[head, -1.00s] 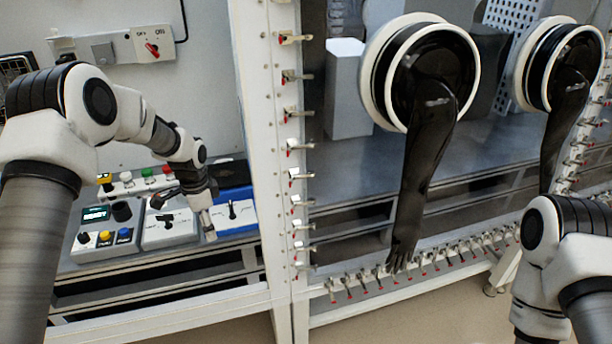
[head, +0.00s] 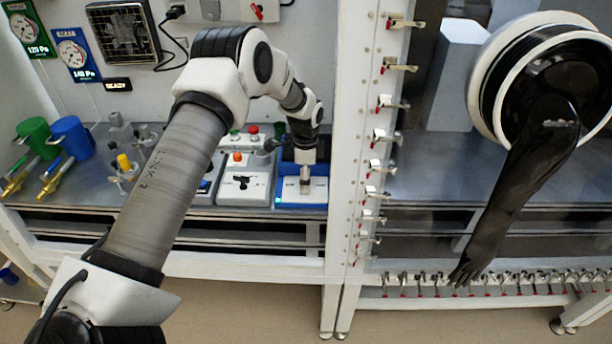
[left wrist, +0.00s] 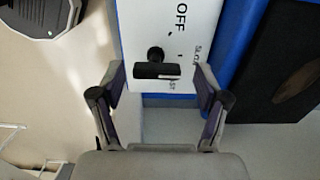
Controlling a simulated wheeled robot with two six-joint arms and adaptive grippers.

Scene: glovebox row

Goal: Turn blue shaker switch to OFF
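The blue shaker (head: 287,192) stands on the bench just left of the white frame post. In the left wrist view its white top panel (left wrist: 190,20) bears the word OFF and a black switch (left wrist: 156,68). In the head view the switch is hidden behind my left gripper (head: 305,188), which points down over the panel. In the left wrist view my left gripper (left wrist: 160,80) is open, its fingers apart on either side of the switch. I cannot tell whether they touch the panel. My right gripper is not in view.
A grey unit with a black switch (head: 242,190) stands left of the shaker. A black hollow part (left wrist: 285,70) is right of it in the wrist view. The white post (head: 350,150) rises close on the right, with a black glove (head: 530,165) beyond.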

